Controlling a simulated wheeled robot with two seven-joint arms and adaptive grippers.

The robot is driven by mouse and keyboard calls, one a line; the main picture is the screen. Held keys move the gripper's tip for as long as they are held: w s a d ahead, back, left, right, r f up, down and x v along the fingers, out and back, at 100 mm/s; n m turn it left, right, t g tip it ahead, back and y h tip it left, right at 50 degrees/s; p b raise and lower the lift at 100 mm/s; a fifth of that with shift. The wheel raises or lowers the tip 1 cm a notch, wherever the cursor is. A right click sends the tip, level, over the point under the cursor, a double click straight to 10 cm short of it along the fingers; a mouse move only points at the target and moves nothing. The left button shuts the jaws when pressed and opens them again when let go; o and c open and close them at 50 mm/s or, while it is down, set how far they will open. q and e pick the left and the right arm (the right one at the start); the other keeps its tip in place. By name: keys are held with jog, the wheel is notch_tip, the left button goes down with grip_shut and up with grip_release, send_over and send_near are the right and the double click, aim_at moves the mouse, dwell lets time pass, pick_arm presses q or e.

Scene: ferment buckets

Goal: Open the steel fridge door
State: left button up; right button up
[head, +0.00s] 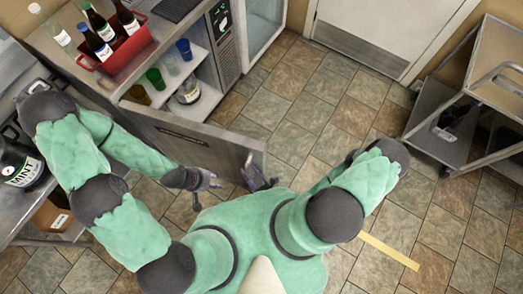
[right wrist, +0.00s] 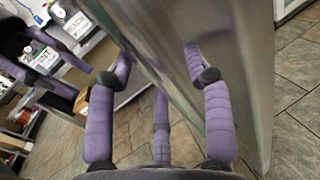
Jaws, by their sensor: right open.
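The steel fridge door (head: 190,130) stands swung out from the fridge (head: 210,60) in the head view, and the shelves inside show. Its steel panel also fills the middle of the right wrist view (right wrist: 235,60). My right gripper (head: 258,180) is open at the door's free end; in the right wrist view its purple fingers (right wrist: 160,95) are spread close to the panel. I cannot tell whether they touch it. My left gripper (head: 208,184) is on the near side of the door, its fingers apart and empty; it also shows in the right wrist view (right wrist: 45,65).
A red crate of bottles (head: 115,50) stands on the fridge top. Several cups and a jar (head: 188,92) are on the shelves inside. A dark mint jar (head: 20,168) is on the left counter. A cart (head: 470,100) stands at right. Tiled floor (head: 320,110) beyond the door is clear.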

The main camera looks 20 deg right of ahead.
jog(key=v, duration=1.1)
jog(key=shift+s, duration=0.15)
dwell(0.7)
dwell(0.6)
